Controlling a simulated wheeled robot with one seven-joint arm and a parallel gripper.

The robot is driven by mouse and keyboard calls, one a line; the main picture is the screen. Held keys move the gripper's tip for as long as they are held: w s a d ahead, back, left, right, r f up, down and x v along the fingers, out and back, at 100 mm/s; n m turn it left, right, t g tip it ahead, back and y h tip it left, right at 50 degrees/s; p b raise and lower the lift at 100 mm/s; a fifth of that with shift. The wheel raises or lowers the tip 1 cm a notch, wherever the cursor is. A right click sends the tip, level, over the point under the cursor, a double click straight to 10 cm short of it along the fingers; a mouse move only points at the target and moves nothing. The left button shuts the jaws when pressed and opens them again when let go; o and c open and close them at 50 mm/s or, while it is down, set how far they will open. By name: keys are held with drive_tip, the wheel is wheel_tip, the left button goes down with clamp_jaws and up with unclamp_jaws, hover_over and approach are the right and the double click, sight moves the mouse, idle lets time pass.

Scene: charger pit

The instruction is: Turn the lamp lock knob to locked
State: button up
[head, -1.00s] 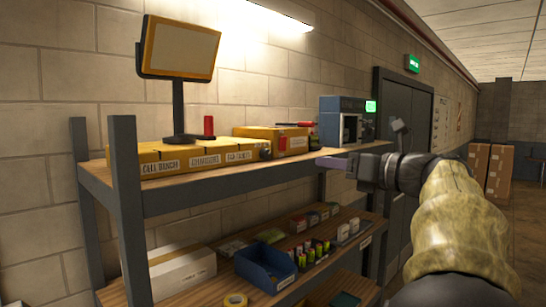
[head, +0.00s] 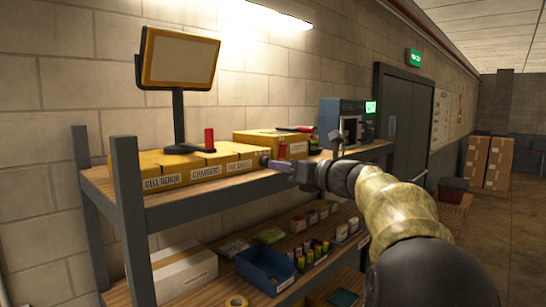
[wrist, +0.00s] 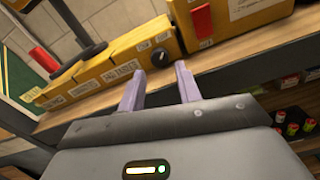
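The dark round knob (wrist: 159,56) sits on the front right end of the long yellow labelled box (wrist: 100,78), below two small pale labels too small to read. Its pointer direction is not clear. In the head view the knob is largely hidden by my gripper (head: 270,163). In the wrist view my gripper (wrist: 160,74) is open, with its two pale purple fingers either side of the knob's line and short of it; nothing is between them.
A red cylinder (head: 209,139) stands on the box. A larger yellow case (head: 270,141) with a red part is right of the knob. A blue-grey machine (head: 345,122) stands farther right. The lower shelf holds a blue bin (head: 262,273) and several small items.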

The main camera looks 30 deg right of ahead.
sight(273, 172)
drive_tip(key=p+x, duration=0.1)
drive_tip(key=x, duration=0.3)
drive_tip(key=c, duration=0.7)
drive_tip(key=shift+f+n+b, duration=0.25)
drive_tip(key=shift+n+b, duration=0.55)
drive_tip(key=shift+b, duration=0.3)
drive_tip(key=shift+r+n+b, duration=0.2)
drive_tip(key=shift+n+b, duration=0.25)
drive_tip(key=shift+n, duration=0.25)
